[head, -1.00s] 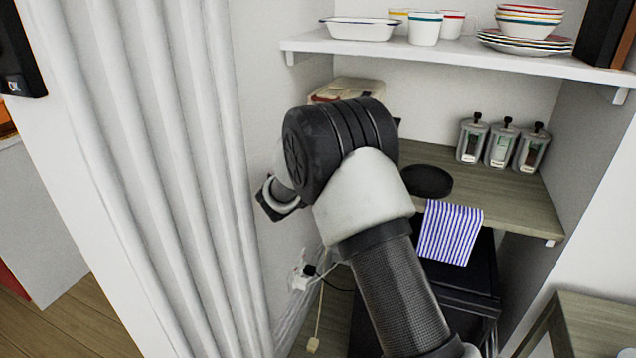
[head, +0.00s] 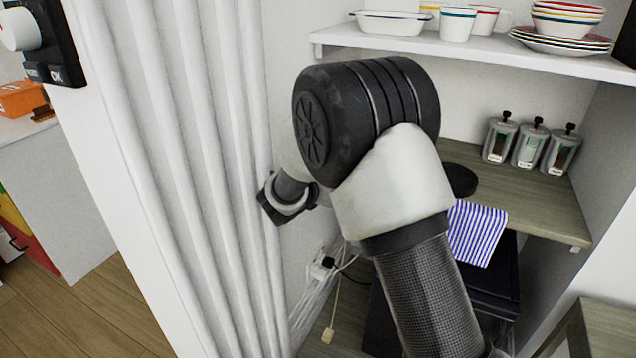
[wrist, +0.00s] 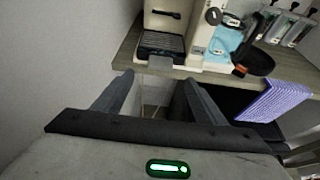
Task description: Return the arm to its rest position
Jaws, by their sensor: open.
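My arm fills the middle of the head view, bent at a large black joint in front of the shelf alcove. The fingers do not show clearly in the head view. In the wrist view my gripper (wrist: 160,95) is open, with its two grey fingers apart and nothing between them. It points toward the front edge of the wooden shelf (wrist: 120,60) and the coffee machine (wrist: 190,30) standing on it. The fingers appear below and in front of that edge; I cannot tell the exact gap.
A black pan (wrist: 255,62) and a striped cloth (head: 477,233) lie at the wooden shelf. Several canisters (head: 530,148) stand at its right. Dishes sit on the white upper shelf (head: 450,48). A ribbed white curtain (head: 175,180) is close on the left. Cords (head: 325,280) hang below.

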